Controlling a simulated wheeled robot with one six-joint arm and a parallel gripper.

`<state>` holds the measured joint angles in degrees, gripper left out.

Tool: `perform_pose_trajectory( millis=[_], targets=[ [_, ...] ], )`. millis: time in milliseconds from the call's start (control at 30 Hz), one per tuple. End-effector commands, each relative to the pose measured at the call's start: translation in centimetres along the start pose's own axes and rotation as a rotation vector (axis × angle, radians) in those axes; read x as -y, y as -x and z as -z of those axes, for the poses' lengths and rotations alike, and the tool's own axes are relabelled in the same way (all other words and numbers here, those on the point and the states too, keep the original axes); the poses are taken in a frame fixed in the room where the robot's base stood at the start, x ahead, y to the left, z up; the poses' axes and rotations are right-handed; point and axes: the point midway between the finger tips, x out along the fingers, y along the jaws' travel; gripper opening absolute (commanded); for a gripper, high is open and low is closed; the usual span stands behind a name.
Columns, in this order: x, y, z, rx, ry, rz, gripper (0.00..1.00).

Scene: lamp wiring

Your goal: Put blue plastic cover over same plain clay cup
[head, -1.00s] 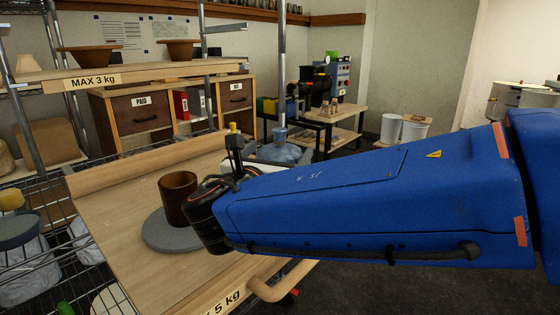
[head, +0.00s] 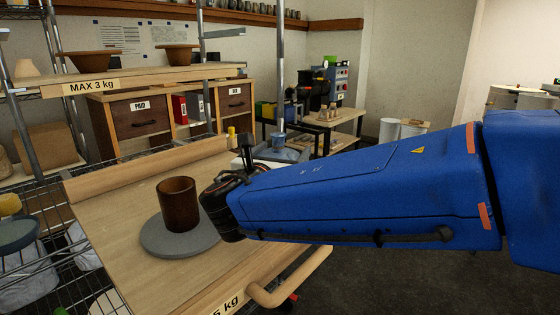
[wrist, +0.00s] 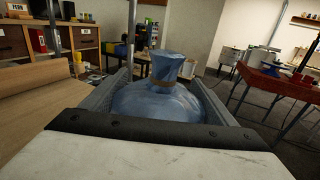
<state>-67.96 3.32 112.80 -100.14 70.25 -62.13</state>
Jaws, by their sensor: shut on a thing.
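The plain brown clay cup (head: 178,204) stands upright and uncovered on a grey round board (head: 158,242) on the wooden table. My gripper (wrist: 164,84) is shut on the blue plastic cover (wrist: 158,103), a translucent, bulging sheet with a tied neck, held between the two fingers. In the head view part of the cover (head: 278,142) shows beyond my blue arm, right of and behind the cup. My fingers are hidden there, and the cover's lower edge is hidden in both views.
A wooden ledge (head: 150,170) runs along the table's back edge. A shelf (head: 150,77) with bowls hangs above the far side. A wire rack (head: 45,255) stands at left. A wooden handle (head: 290,280) juts from the table's front.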

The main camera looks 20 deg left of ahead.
Motion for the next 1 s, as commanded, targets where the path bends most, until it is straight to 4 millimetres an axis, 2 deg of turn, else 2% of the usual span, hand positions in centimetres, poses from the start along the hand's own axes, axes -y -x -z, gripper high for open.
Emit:
perform_pose_trajectory(
  millis=[167, 500, 733, 867, 1000],
  targets=[
    [0.0, 0.0, -1.2, 0.001, -0.003, 0.000, 0.59],
    [0.0, 0.0, -7.2, 0.002, -0.004, 0.000, 0.59],
    [-0.3, 0.3, -9.7, 0.000, -0.002, -0.007, 0.59],
    [-1.9, 1.9, -10.3, 0.000, -0.001, -0.043, 0.59],
    [-4.9, 5.4, -10.9, 0.000, -0.001, -0.118, 0.59]
  ],
)
